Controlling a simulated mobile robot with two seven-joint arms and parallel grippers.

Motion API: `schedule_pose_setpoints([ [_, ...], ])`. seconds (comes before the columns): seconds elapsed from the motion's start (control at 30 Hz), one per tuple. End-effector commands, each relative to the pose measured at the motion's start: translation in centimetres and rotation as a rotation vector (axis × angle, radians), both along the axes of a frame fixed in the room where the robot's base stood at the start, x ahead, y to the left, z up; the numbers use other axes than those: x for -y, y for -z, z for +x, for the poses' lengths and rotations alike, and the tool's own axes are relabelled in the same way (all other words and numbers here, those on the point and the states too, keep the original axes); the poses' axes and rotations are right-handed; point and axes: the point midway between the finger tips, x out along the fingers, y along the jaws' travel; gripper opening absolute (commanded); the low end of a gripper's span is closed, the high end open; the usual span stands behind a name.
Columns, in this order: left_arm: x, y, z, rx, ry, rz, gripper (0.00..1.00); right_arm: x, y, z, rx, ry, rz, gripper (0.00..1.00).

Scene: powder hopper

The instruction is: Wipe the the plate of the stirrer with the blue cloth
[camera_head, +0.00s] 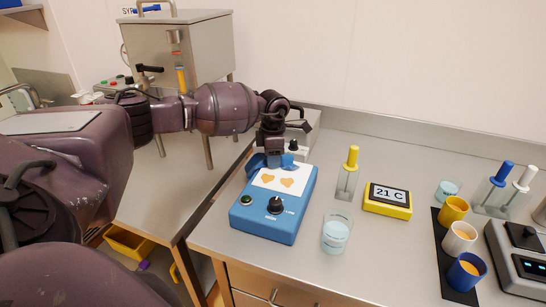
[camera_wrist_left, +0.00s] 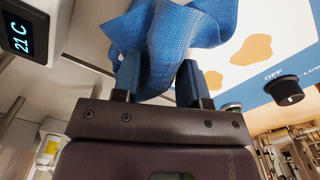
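The stirrer (camera_head: 262,225) is a blue box on the metal bench, with a white plate (camera_head: 267,177) on top that carries orange-brown stains (camera_head: 287,183). The plate and stains (camera_wrist_left: 250,50) also show large in the left wrist view. My left gripper (camera_head: 272,153) is over the back edge of the stirrer. In the left wrist view, the fingers of my left gripper (camera_wrist_left: 159,80) have the crumpled blue cloth (camera_wrist_left: 175,35) between them. The cloth (camera_head: 257,161) hangs at the plate's back left corner; whether it touches the plate is unclear. My right gripper is not in view.
Right of the stirrer stand a glass with a yellow-capped tool (camera_head: 348,175), a beaker (camera_head: 335,233) and a yellow thermometer (camera_head: 388,200). Coloured cups (camera_head: 460,236) and a scale (camera_head: 520,260) are farther right. A steel hopper (camera_head: 185,50) stands back left.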

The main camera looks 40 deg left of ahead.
Motion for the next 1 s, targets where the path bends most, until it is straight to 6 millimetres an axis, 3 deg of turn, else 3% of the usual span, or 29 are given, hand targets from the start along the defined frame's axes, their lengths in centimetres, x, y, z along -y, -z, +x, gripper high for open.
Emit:
schedule_pose_setpoints([
  [0.43, 0.04, 0.22, -0.1, -0.004, 0.001, -0.001, 0.01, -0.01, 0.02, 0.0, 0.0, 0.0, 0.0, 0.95],
  [1.0, 0.13, -0.19, -0.1, -0.002, 0.001, -0.001, 0.0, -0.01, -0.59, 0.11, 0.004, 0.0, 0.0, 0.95],
])
